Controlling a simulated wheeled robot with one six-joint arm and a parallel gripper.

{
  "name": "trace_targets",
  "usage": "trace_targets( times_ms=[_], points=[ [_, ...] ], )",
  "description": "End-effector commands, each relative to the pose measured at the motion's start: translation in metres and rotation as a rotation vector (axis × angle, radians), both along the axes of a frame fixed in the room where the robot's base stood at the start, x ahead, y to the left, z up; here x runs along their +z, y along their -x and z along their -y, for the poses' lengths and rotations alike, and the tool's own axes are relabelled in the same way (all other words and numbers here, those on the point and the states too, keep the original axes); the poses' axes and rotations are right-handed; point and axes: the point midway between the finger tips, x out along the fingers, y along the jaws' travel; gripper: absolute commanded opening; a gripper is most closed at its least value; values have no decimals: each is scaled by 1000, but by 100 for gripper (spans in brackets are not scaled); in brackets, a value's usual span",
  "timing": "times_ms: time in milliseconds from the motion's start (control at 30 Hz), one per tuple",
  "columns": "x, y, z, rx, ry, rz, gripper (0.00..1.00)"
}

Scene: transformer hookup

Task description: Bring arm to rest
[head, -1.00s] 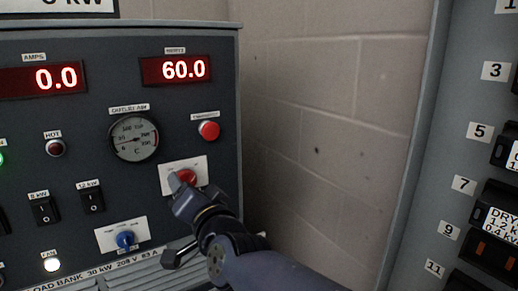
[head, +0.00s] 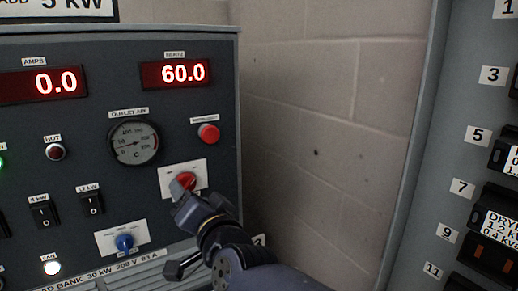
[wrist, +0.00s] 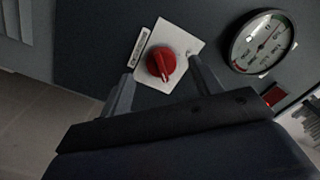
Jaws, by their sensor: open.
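My gripper (wrist: 163,88) is open in the wrist view, with its two fingers apart on either side of a red rotary knob (wrist: 161,62). The knob is on a white plate (wrist: 187,40) on the dark panel, and no finger visibly touches it there. In the head view my gripper (head: 182,192) is in front of the lower left of the same red knob (head: 188,180) and hides part of it. My arm reaches in from the bottom of the head view.
The load bank panel (head: 80,130) carries a round gauge (head: 134,142), a red button (head: 208,133), a blue knob (head: 124,242) and black switches (head: 92,202). A numbered breaker panel (head: 440,160) stands at right. Bare block wall (head: 320,110) lies between them.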

Motion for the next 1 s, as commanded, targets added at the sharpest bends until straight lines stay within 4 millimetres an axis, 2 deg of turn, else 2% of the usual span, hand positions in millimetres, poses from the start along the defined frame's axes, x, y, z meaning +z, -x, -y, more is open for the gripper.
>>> trace_targets(
  times_ms=[300,467,533,1000],
  points=[
    [4,45,27,1,-2,0,61],
    [1,62,38,0,-1,-1,61],
    [-4,48,30,-2,1,-2,61],
    [-3,-17,-10,-1,0,-1,61]
  ],
)
